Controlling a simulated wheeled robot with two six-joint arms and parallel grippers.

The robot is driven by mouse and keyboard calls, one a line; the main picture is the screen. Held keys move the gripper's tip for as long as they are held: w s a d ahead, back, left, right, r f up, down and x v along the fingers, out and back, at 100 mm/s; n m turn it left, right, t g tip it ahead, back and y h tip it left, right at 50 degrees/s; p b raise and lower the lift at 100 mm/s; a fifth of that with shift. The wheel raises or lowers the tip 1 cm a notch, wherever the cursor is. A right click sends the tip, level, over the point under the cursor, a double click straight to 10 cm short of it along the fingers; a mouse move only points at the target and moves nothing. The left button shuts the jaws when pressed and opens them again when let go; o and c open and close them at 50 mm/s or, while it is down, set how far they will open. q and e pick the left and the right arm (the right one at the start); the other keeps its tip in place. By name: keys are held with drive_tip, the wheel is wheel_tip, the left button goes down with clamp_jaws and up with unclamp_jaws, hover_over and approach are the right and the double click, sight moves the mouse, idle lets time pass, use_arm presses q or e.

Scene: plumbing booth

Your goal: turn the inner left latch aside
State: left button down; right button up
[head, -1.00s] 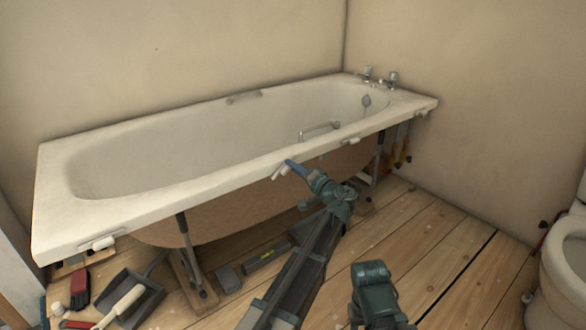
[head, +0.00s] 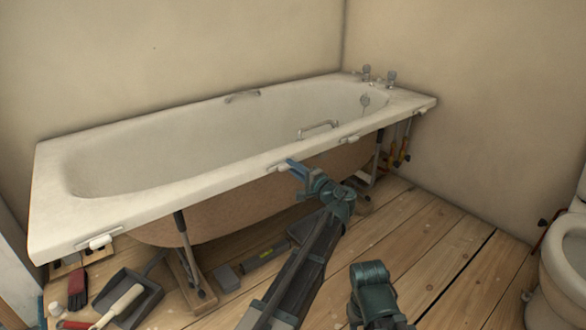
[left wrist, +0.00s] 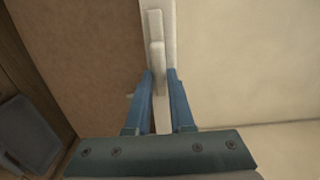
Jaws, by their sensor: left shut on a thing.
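The inner left latch (head: 279,168) is a small white piece under the front rim of the white bathtub (head: 150,205). It lies roughly along the rim in the head view. My left gripper (head: 291,164) is at this latch with its blue fingers shut on it. In the left wrist view the latch (left wrist: 157,55) runs up from between the two fingers (left wrist: 161,88), against the pale rim. Part of the latch is hidden between the fingers. Of my right arm, only a teal part shows at the bottom of the head view; its fingers are not visible.
Other white latches sit at the rim's left end (head: 100,241), right of my gripper (head: 349,140) and near the far end (head: 421,112). A dustpan (head: 127,293), a brush (head: 77,288) and a bath leg (head: 186,260) are at lower left. The right floorboards (head: 445,240) are mostly clear.

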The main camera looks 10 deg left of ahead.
idle(0.3)
use_arm(q)
drive_tip(key=c, duration=0.8)
unclamp_jaws()
drive_tip(key=shift+s+d, duration=0.1)
use_arm(e)
drive_tip(key=shift+d, duration=0.1)
